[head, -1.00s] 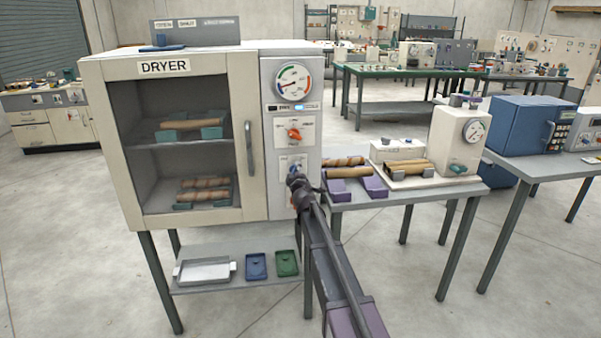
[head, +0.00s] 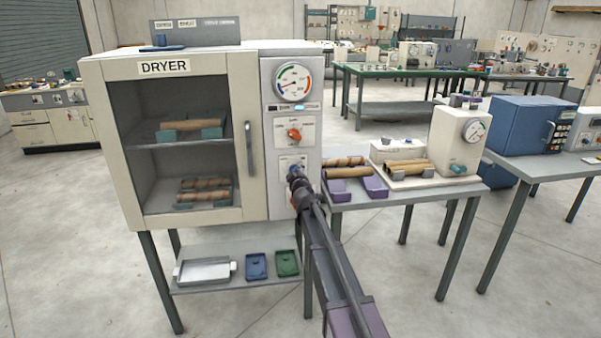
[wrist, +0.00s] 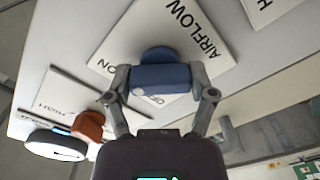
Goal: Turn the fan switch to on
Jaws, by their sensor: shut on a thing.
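The fan switch is a blue knob (wrist: 160,77) on a white plate (wrist: 207,28) lettered "AIRFLOW" in the wrist view. Part of an "ON" mark and another partly hidden label show beside the knob. My gripper (wrist: 162,82) has a finger on each side of the knob and is shut on it. In the head view my gripper (head: 299,180) is at the lower plate of the dryer's (head: 163,66) control panel, and the knob (head: 294,170) is partly hidden behind it. The knob's exact setting is hard to read.
An orange knob (head: 294,134) sits on the plate just above, below a round dial (head: 294,83). The dryer's glass door with its handle (head: 249,148) is shut, to the left. A table with wrapped tubes (head: 350,172) on purple holders stands close on the right.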

